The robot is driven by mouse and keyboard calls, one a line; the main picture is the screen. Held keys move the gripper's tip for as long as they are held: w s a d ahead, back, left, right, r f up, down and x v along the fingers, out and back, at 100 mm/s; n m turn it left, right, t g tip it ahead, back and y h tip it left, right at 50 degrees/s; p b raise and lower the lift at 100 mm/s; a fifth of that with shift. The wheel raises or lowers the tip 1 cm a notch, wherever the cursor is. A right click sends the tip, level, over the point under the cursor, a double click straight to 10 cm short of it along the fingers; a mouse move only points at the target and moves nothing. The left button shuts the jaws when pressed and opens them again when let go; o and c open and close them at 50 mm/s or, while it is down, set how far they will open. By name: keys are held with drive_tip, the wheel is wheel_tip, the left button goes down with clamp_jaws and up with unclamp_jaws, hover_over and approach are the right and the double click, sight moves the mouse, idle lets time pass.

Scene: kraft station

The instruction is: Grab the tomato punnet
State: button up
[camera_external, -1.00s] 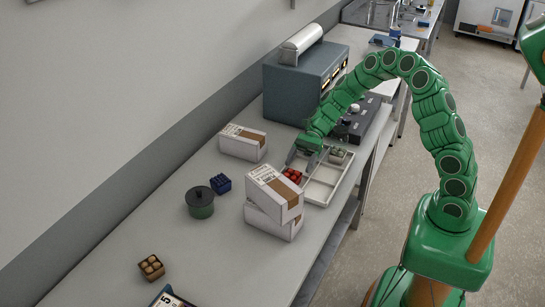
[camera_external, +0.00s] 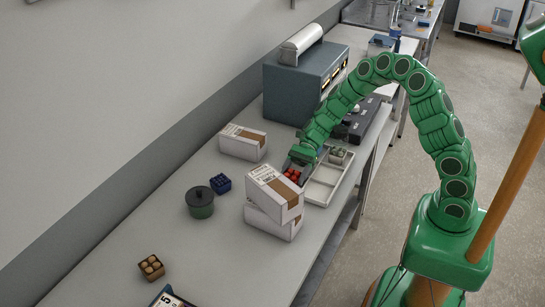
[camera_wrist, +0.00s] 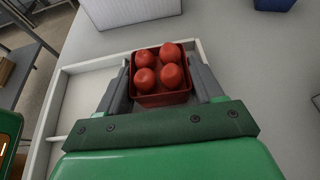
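The tomato punnet is a small red tray holding several red tomatoes. It shows in the wrist view (camera_wrist: 160,98), and in the external view (camera_external: 292,175) it sits at the near left corner of the white divided tray (camera_external: 318,192). My gripper (camera_wrist: 160,85) is down at the punnet, with one grey finger along each side of it. The fingers are spread wide and lie very close to the punnet's walls; contact is not clear. In the external view my gripper (camera_external: 297,165) partly covers the punnet's far side.
Two stacked white cartons (camera_external: 272,205) stand right beside the punnet on the near side. Another punnet (camera_external: 338,155) is in the tray's far part. A single carton (camera_external: 242,143), a dark pot (camera_external: 200,203), a blue punnet (camera_external: 221,183) and a brown punnet (camera_external: 151,267) stand on the bench.

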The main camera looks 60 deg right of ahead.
drive_tip(key=shift+c, duration=0.7)
drive_tip(key=shift+r, duration=0.1)
